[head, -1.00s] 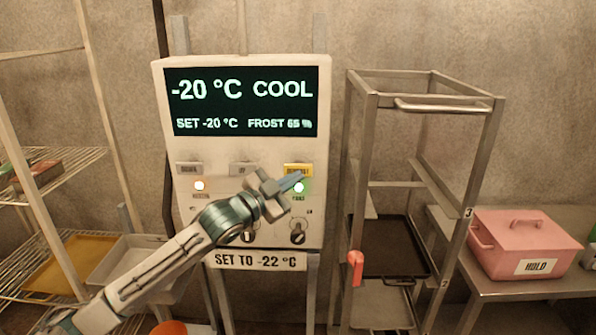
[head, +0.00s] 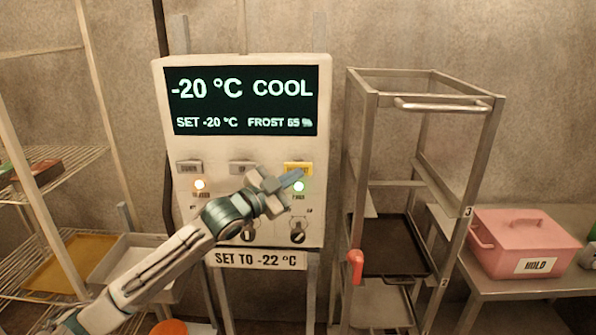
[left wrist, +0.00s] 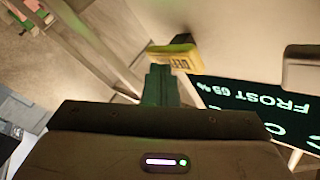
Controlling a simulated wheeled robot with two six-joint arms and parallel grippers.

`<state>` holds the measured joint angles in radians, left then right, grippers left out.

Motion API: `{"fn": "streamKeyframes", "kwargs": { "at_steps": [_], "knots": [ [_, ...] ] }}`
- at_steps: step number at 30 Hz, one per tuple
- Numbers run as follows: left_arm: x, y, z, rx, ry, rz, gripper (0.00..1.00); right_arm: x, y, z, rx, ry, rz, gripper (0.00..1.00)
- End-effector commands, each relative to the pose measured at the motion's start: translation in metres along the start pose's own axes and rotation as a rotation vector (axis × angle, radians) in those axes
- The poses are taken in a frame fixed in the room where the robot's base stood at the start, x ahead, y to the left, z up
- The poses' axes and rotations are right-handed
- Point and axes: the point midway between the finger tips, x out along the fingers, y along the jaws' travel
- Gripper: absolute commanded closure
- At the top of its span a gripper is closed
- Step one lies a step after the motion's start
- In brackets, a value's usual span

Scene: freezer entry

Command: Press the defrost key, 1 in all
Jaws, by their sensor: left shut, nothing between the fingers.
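The yellow defrost key (head: 298,169) is the right one of three keys in a row below the display on the white control panel. In the left wrist view the yellow key (left wrist: 183,58) is just beyond my fingertips, with part of its lettering showing. My left gripper (head: 297,176) is shut and empty, its tip at the lower edge of the key. Whether it touches the key I cannot tell. The left gripper (left wrist: 160,82) also shows in the left wrist view. The display (head: 241,101) reads -20 °C, COOL, SET -20 °C, FROST 65 %. My right gripper is not in view.
Two grey keys (head: 189,167) sit left of the yellow one. A metal rack (head: 362,170) stands close on the right, a wire shelf (head: 50,170) on the left.

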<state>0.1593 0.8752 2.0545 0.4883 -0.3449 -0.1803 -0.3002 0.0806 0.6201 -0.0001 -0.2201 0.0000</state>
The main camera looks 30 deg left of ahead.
Motion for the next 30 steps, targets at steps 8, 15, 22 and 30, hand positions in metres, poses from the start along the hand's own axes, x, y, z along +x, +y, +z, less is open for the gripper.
{"fn": "streamKeyframes", "kwargs": {
  "at_steps": [8, 15, 22, 30],
  "knots": [
    [0.003, -0.002, 0.002, 0.001, 0.0, -0.001, 1.0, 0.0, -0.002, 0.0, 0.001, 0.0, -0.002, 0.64],
    [0.003, -0.002, 0.002, 0.001, 0.0, 0.0, 1.0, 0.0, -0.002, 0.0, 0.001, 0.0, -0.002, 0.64],
    [-0.002, 0.001, -0.002, 0.003, -0.002, 0.001, 1.0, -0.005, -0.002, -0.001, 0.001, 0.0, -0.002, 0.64],
    [-0.01, 0.007, -0.007, 0.002, 0.0, 0.0, 1.0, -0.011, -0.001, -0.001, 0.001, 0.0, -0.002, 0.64]
  ]
}}
